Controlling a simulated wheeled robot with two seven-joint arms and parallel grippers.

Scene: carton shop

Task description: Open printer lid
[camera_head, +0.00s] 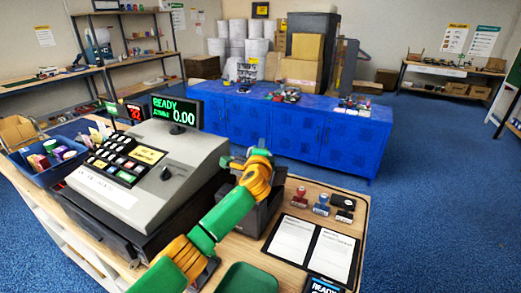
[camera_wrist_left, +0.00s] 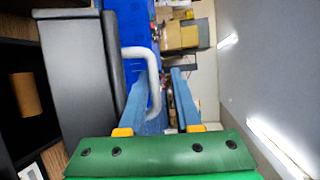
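The printer (camera_head: 262,214) appears to be the dark box on the wooden counter, right of the cash register, partly hidden by my left arm. In the left wrist view a dark grey panel (camera_wrist_left: 78,90), apparently its lid, carries a pale U-shaped handle (camera_wrist_left: 155,75). I cannot tell how far the lid is raised. My left gripper (camera_head: 247,160) is over the printer's far side. In the wrist view its two blue fingers (camera_wrist_left: 160,95) are apart, with the handle's end beside the left finger, seemingly between the fingers. My right gripper is not in view.
The cash register (camera_head: 140,180) stands close on the left. Several stamps (camera_head: 322,204) and two framed sheets (camera_head: 292,240) lie to the right. A green rounded object (camera_head: 248,279) is at the front. Blue cabinets (camera_head: 280,130) stand behind, across open floor.

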